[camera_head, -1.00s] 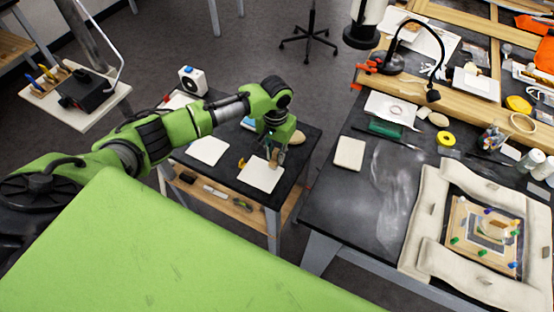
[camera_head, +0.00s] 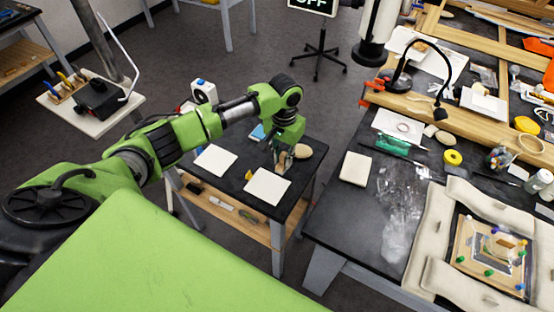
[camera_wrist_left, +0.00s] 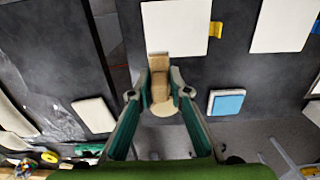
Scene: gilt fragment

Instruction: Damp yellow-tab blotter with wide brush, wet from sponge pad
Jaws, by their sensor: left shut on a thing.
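My left gripper (camera_head: 282,160) is shut on a wooden wide brush (camera_wrist_left: 160,82), over the small black table. The brush's far end lies at or just over the near edge of a white blotter (camera_wrist_left: 177,28); contact is unclear. This blotter has a yellow tab (camera_wrist_left: 215,29) and also shows in the head view (camera_head: 267,188). A blue-topped square pad (camera_wrist_left: 227,102), possibly the sponge pad, lies apart from the gripper. My right gripper is not in view.
A white box-like device (camera_head: 204,91) stands behind. Across a gap, the large dark bench (camera_head: 345,205) holds a cream square block (camera_head: 355,168), a lamp and many tools. A lower wooden shelf (camera_head: 235,208) holds tools.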

